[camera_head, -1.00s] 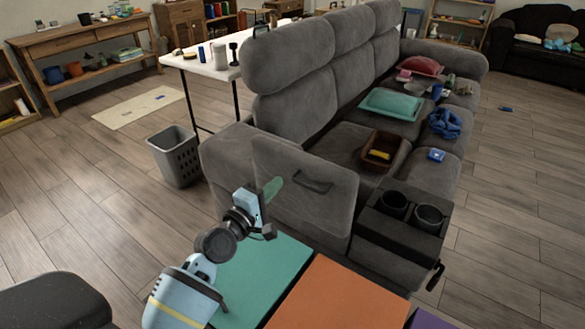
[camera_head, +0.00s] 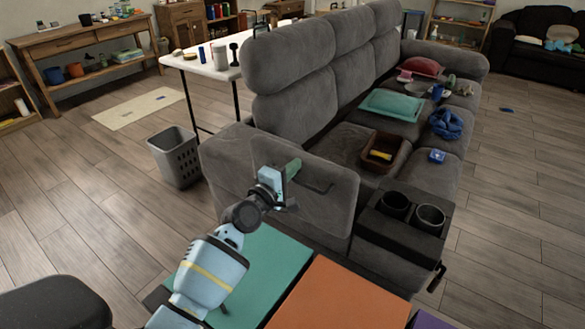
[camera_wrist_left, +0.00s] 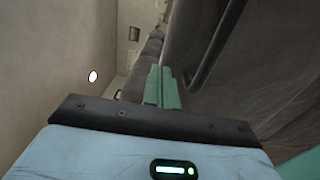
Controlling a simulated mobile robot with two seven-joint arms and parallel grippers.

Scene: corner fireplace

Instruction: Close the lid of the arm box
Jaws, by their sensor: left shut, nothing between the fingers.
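The arm box lid (camera_head: 330,207) is a grey padded panel standing raised at the near end of the grey sofa. A dark bar handle (camera_head: 319,188) is on its near face. My left gripper (camera_head: 293,168) is shut and empty, its green fingers in front of the lid's upper part, just left of the handle. In the left wrist view the fingers (camera_wrist_left: 161,87) point along the grey lid surface (camera_wrist_left: 275,50), with the handle (camera_wrist_left: 212,45) to their right. I cannot tell whether they touch the lid. The right gripper is not in view.
A black cup holder console (camera_head: 400,235) sits right of the lid. A teal panel (camera_head: 262,270) and an orange panel (camera_head: 340,300) lie in front. A grey basket (camera_head: 175,158) stands left on the floor. A brown tray (camera_head: 383,150) rests on the sofa seat.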

